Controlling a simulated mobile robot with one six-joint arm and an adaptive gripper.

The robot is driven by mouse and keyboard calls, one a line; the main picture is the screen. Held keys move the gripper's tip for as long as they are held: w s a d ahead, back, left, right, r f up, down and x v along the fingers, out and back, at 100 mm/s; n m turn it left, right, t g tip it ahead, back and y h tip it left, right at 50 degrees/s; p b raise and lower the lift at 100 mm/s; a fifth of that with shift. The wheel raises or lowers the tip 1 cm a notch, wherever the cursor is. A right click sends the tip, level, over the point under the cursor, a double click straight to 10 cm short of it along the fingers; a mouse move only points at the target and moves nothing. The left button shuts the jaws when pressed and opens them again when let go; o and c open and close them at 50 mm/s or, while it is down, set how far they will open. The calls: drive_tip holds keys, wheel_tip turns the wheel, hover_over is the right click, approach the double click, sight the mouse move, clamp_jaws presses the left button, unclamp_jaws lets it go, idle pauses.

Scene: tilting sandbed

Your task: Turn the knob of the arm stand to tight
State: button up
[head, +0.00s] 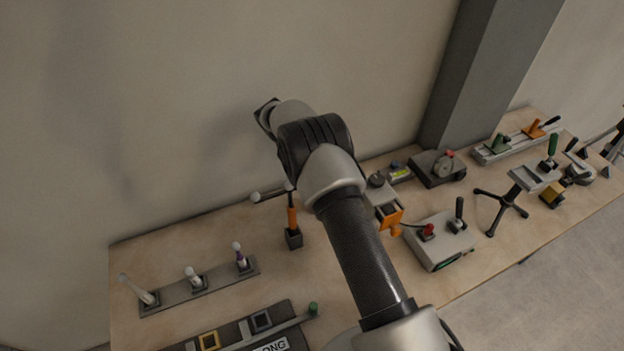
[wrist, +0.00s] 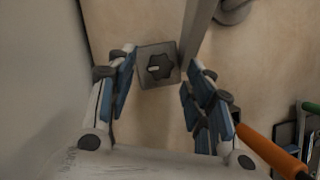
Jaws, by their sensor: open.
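A black lobed knob (wrist: 159,67) with a white mark sits on a square grey plate (wrist: 146,52) in the wrist view. The mark lies to the left of the knob's centre. A grey bar (wrist: 197,25) rises beside the plate on its right. My gripper (wrist: 158,76) is open and empty, with its blue-padded fingers on either side of the knob in the picture. I see no contact, and the gap in depth cannot be told. In the head view my arm covers most of the gripper, and the knob cannot be made out.
An orange-handled tool (wrist: 272,148) stands right of the fingers; its orange handle also shows in the head view (head: 292,218). The wall (head: 200,110) is close behind. A strip with several white-topped levers (head: 200,283) lies left; a red-button box (head: 440,245) stands right.

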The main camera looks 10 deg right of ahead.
drive_tip(key=shift+d+f, duration=0.25)
drive_tip(key=shift+f, duration=0.45)
drive_tip(key=shift+c, duration=0.4)
drive_tip(key=c, duration=1)
drive_tip(key=shift+f+m+g+b, duration=0.15)
drive_tip(key=shift+m+g+b, duration=0.15)
drive_tip(key=shift+m+b, duration=0.6)
drive_tip(key=shift+r, duration=0.2)
drive_tip(key=o, duration=1.1)
drive_tip(key=shift+r, duration=0.1)
